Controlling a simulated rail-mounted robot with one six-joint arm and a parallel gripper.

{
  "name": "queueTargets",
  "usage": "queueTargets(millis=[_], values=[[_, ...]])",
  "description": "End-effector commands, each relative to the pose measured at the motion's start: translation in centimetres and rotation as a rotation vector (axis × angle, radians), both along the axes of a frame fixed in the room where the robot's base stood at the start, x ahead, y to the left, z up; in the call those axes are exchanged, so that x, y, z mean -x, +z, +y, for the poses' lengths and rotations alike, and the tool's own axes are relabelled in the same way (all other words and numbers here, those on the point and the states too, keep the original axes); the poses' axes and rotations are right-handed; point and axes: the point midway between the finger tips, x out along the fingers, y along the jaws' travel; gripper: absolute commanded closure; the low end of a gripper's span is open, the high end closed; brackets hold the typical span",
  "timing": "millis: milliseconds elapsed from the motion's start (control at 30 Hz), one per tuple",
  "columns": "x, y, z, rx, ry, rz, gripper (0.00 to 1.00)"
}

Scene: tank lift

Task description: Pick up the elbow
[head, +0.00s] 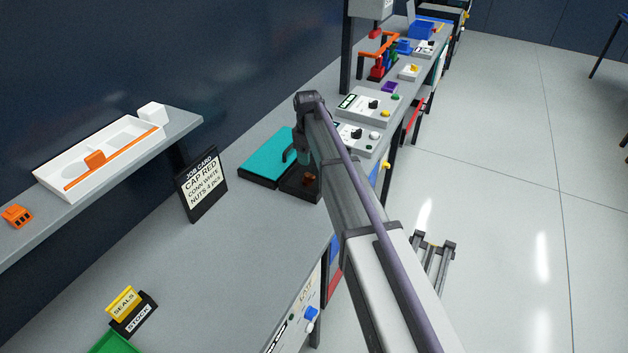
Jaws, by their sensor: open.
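My arm reaches out over the bench, and my gripper (293,156) points down at its far end, above the teal and dark tray area. A dark curved finger shows on its left side; the rest is mostly behind my arm. My gripper is open, with nothing seen between its fingers. A small copper-brown piece (308,179), possibly the elbow, lies in a dark tray (296,193) just below and near my gripper. It is too small and too partly hidden to be sure of its shape. I cannot tell any contact between it and my gripper.
A teal panel (268,153) lies left of the dark tray. A job card (202,184) stands nearer on the bench. Control boxes (369,105) sit beyond my arm. A shelf holds a white tray (62,185). The bench's near middle (215,260) is clear.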

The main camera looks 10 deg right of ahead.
Motion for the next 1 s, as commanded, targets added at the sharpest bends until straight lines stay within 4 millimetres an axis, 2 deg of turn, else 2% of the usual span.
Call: queueTargets(millis=[33, 100, 200, 367, 633, 867, 1000], values=[[0.0, -2.2, 0.0, 0.000, -0.001, 0.000, 0.45], [0.0, -3.7, 0.0, 0.000, -0.001, 0.000, 0.45], [0.0, -4.5, 0.0, 0.000, -0.001, 0.000, 0.45], [0.0, -4.6, 0.0, 0.000, -0.002, 0.000, 0.45], [-0.2, -9.6, 0.0, 0.000, -0.002, 0.000, 0.45], [-0.2, -9.3, 0.0, 0.000, -0.002, 0.000, 0.45], [-0.2, -9.2, 0.0, 0.000, -0.002, 0.000, 0.56]])
